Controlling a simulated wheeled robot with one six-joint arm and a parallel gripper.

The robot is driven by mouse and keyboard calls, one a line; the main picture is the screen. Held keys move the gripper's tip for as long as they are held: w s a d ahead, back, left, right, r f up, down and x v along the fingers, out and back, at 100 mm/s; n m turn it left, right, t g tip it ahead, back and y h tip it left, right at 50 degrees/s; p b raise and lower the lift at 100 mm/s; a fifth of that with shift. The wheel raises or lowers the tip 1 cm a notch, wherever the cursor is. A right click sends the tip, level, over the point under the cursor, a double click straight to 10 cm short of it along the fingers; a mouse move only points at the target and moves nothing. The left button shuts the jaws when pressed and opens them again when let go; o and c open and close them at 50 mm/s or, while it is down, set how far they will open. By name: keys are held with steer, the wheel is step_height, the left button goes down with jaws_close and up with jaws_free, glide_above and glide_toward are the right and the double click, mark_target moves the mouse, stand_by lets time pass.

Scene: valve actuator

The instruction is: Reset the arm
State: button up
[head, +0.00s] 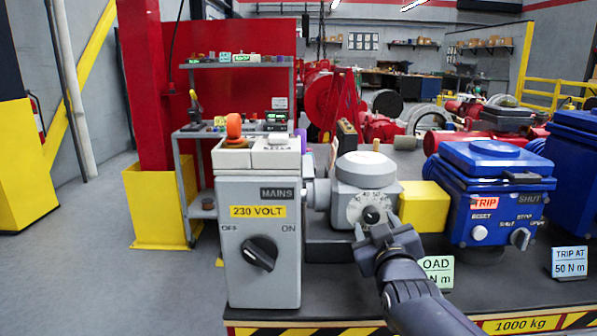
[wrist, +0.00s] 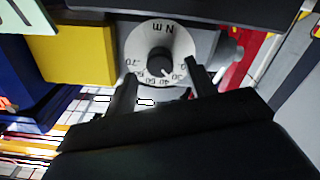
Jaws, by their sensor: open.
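My gripper (head: 388,232) is in front of the grey torque dial unit (head: 363,170) in the head view. In the wrist view my gripper (wrist: 160,85) is open, its two dark fingers apart below the dial. The white dial face (wrist: 143,38) carries numbers and "N m" and appears upside down there. Its black knob (wrist: 160,62) lies beyond and between the fingertips; I cannot tell whether they touch it. In the head view the knob (head: 371,215) shows just above the gripper.
Left stands a grey mains box (head: 258,222) with a black rotary switch (head: 260,253). A yellow block (head: 423,206) and a blue actuator (head: 490,190) with a TRIP label sit right of the dial. Small signs (head: 437,270) (head: 569,262) stand near the bench's front edge.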

mark_target(373, 216)
steer(key=w, duration=0.2)
steer(key=shift+w+f, duration=0.1)
steer(key=shift+w, duration=0.25)
steer(key=shift+w+r+p, duration=0.2)
steer(key=shift+p, duration=0.25)
steer(key=m+p, duration=0.5)
steer(key=shift+r+m, duration=0.1)
steer(key=shift+m, duration=0.3)
steer(key=m+p, duration=0.6)
steer(key=shift+s, duration=0.1)
steer(key=s, duration=0.3)
steer(key=shift+s+f, duration=0.1)
steer(key=shift+f, duration=0.15)
steer(key=shift+s, duration=0.55)
steer(key=shift+r, duration=0.1)
